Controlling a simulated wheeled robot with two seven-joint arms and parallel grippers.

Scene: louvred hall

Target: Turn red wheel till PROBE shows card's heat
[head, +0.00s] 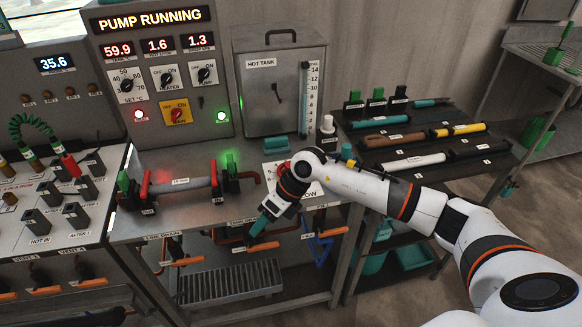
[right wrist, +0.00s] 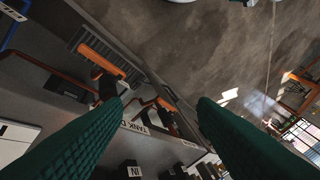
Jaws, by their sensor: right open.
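My right gripper (head: 262,224) hangs at the bench's front edge, pointing down near the tank drain label. In the right wrist view its two green fingers stand apart and empty (right wrist: 160,102). Beyond them are an orange valve handle (right wrist: 103,58) and a copper pipe. My left gripper is out of view.
The pump panel (head: 160,75) shows PUMP RUNNING and 59.9, 1.6, 1.3. A hot tank (head: 275,95) stands behind my arm. A clamped grey tube (head: 182,185) lies on the bench. A dark rack (head: 400,140) holds several tubes at right. Orange-handled valves (head: 185,262) sit below the bench edge.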

